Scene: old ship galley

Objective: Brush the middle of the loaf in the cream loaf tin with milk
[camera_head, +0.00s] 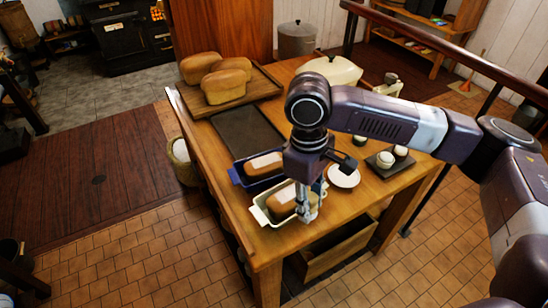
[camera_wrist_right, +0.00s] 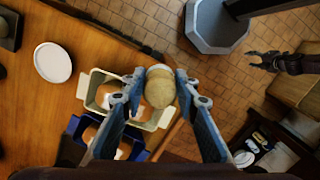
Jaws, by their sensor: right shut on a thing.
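The cream loaf tin (camera_head: 264,216) stands at the near end of the wooden table, with a brown loaf (camera_head: 280,205) in it that has a pale top. My right gripper (camera_head: 307,206) points down over the tin's right side and partly hides it. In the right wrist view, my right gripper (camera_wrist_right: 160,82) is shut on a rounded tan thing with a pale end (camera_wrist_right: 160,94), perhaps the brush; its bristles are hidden. The cream tin (camera_wrist_right: 166,118) shows behind the fingers. A dark claw at the right (camera_wrist_right: 262,61) seems to be my left gripper; its opening is unclear.
A blue tin (camera_head: 236,176) with a loaf stands just behind the cream one. A white plate (camera_head: 344,177) and a small dark tray with cups (camera_head: 386,160) lie to the right. A dark flat tray (camera_head: 246,133) and a board with loaves (camera_head: 264,90) are farther back.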

